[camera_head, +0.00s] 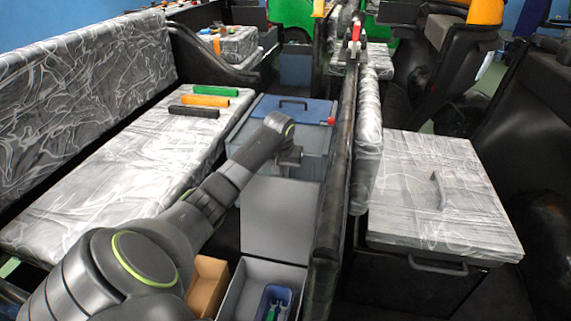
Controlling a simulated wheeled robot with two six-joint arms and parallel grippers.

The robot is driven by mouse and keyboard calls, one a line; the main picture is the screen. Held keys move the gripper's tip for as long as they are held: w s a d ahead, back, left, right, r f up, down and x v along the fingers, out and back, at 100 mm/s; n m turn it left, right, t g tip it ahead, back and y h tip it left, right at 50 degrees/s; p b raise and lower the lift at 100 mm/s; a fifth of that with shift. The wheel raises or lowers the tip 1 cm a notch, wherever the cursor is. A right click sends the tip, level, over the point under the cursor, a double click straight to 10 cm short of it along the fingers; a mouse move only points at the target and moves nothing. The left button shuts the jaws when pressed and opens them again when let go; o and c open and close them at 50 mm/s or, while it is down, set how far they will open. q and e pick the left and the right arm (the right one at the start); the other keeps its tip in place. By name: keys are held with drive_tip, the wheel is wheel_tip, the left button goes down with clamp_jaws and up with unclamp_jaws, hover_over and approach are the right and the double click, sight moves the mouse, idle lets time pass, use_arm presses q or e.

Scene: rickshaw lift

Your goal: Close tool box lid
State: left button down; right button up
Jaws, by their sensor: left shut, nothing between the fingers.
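An open grey box (236,306) stands at the bottom centre with a small blue tray (274,299) of green-handled items inside. A flat light-grey panel (280,215) rises behind its opening and looks like its raised lid; the hinge is hard to make out. My left arm reaches in from the lower left. My left gripper (289,160) is shut and empty, above and beyond the panel's far edge, in front of a blue-lidded grey container. Whether it touches anything cannot be told. My right gripper is out of view.
The blue-lidded container (307,119) has a dark handle. A brown open box (208,284) sits left of the grey box. A dark divider (325,235) bounds the right side. A plastic-wrapped bench (110,180) with green, orange and black bars lies left.

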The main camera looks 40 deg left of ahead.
use_arm(q)
drive_tip(key=shift+s+d+r, duration=0.1)
drive_tip(key=shift+s+d, duration=0.15)
drive_tip(key=shift+s, duration=0.25)
drive_tip(key=shift+s+d, duration=0.25)
drive_tip(key=shift+s, duration=0.2)
drive_tip(key=shift+d+r, duration=0.1)
